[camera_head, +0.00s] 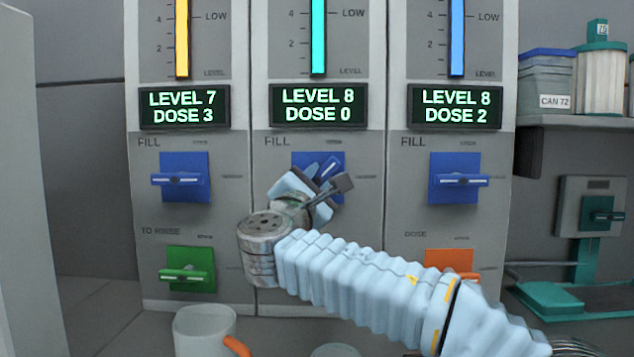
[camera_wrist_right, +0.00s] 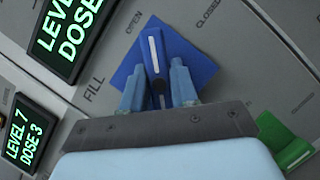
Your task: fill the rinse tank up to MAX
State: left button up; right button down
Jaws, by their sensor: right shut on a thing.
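My right gripper (camera_head: 318,180) is at the middle panel and shut on its blue FILL handle (camera_wrist_right: 153,55). In the right wrist view the handle stands between both fingers (camera_wrist_right: 160,88), turned at a slant between the OPEN and CLOSED marks. The middle display (camera_head: 318,106) reads LEVEL 8, DOSE 0, under a teal gauge (camera_head: 318,38). The left display (camera_head: 183,106) reads LEVEL 7, DOSE 3; the right one (camera_head: 457,106) reads LEVEL 8, DOSE 2. No panel's tank name or MAX mark shows. My left gripper is out of view.
The left FILL handle (camera_head: 180,179) and right FILL handle (camera_head: 458,180) lie level. A green TO RINSE handle (camera_head: 186,276) is lower left; an orange handle (camera_head: 452,262) is partly behind my arm. A cup (camera_head: 199,335) stands below. A shelf (camera_head: 590,122) with containers is at right.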

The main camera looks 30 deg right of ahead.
jog(key=m+g, duration=0.2)
jog(key=m, duration=0.3)
jog(key=shift+m+g+y, duration=0.4)
jog(key=shift+m+g, duration=0.5)
jog(key=shift+m, duration=1.4)
jog(key=c, duration=1)
grip_release()
jog(key=shift+o, duration=0.2)
jog(key=v, duration=1.3)
jog(key=shift+s+a+b, duration=0.25)
jog(key=shift+a+b, duration=0.05)
jog(key=shift+b, duration=0.1)
